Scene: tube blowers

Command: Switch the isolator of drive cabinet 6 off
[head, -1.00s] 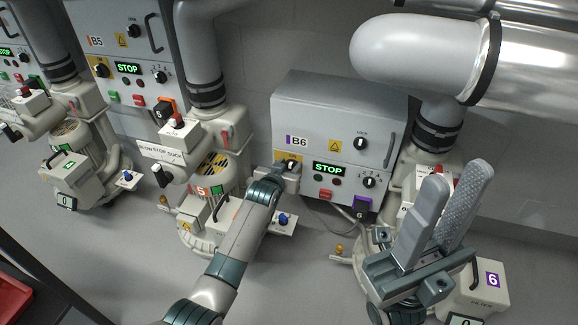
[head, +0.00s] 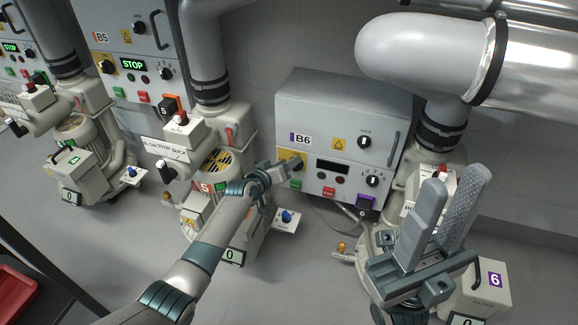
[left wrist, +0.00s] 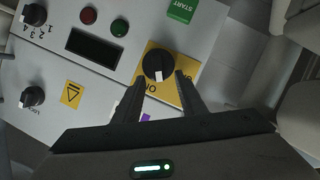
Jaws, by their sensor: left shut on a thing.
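Drive cabinet 6 (head: 325,105) is the grey box labelled B6 in the middle of the head view. Its display (head: 333,167) is dark, as it is in the left wrist view (left wrist: 93,44). The isolator (left wrist: 158,65) is a black knob with a white mark on a yellow plate (left wrist: 186,66). The mark points down in the left wrist view, toward the gripper. My left gripper (left wrist: 159,80) is shut on the knob, one finger on each side. In the head view, my left gripper (head: 284,170) hides part of the plate. My right gripper (head: 452,180) is open and empty, over the machinery at right.
Green START (head: 296,184) and red STOP (head: 328,191) buttons sit low on the cabinet front. A selector knob (head: 372,181) and lock knob (head: 364,142) are at its right. Cabinet B5 (head: 125,45) stands left with its display lit STOP. A large pipe (head: 430,55) crosses upper right.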

